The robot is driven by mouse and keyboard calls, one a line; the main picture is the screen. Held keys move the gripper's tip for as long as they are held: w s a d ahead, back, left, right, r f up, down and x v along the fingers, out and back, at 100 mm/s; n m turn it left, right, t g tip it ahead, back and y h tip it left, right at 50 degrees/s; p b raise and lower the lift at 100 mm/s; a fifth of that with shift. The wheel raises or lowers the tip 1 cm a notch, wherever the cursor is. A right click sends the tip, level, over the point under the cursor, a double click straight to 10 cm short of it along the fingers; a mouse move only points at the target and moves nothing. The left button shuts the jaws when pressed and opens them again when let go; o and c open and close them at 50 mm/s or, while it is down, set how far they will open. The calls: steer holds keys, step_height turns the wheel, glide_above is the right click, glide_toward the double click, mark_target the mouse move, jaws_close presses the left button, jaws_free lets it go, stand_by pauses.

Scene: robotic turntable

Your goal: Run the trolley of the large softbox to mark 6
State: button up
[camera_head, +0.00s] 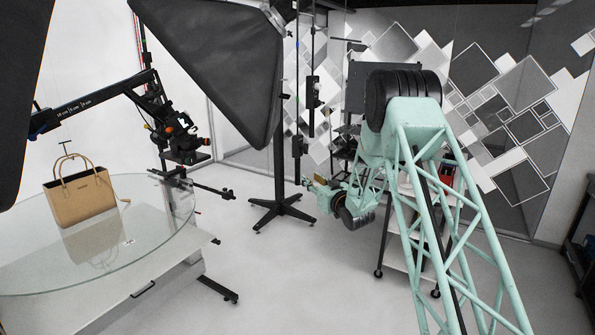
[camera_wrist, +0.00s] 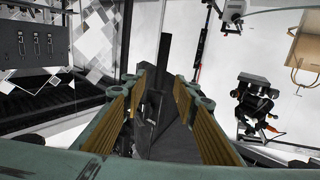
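A big black softbox (camera_head: 215,60) hangs at the upper middle of the head view on a dark post above a low, star-shaped base (camera_head: 281,210). Part of another dark softbox (camera_head: 18,90) fills the left edge. I cannot tell which one the task calls large. My gripper (camera_head: 312,190) is small in the head view, right of the post, at the end of my mint arm. In the wrist view its two yellow-padded fingers (camera_wrist: 160,82) stand apart, with a dark upright and a dark panel beyond the gap; contact cannot be told. No floor mark 6 is readable.
A glass turntable (camera_head: 165,225) with a tan handbag (camera_head: 80,195) is at left. A black camera arm (camera_head: 100,95) reaches over from the left. A trolley with shelves (camera_head: 400,250) stands behind my arm. The floor at front centre is clear.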

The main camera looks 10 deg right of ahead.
mark_target(299, 172)
steer(key=shift+w+a+f+y, duration=0.1)
steer(key=shift+w+f+y, duration=0.1)
steer(key=shift+f+y, duration=0.4)
steer(key=shift+f, duration=0.15)
steer(key=shift+w, duration=0.1)
steer(key=shift+p+x, duration=1.45)
steer(key=shift+x, duration=5.3)
steer(key=shift+w, duration=0.1)
jaws_close()
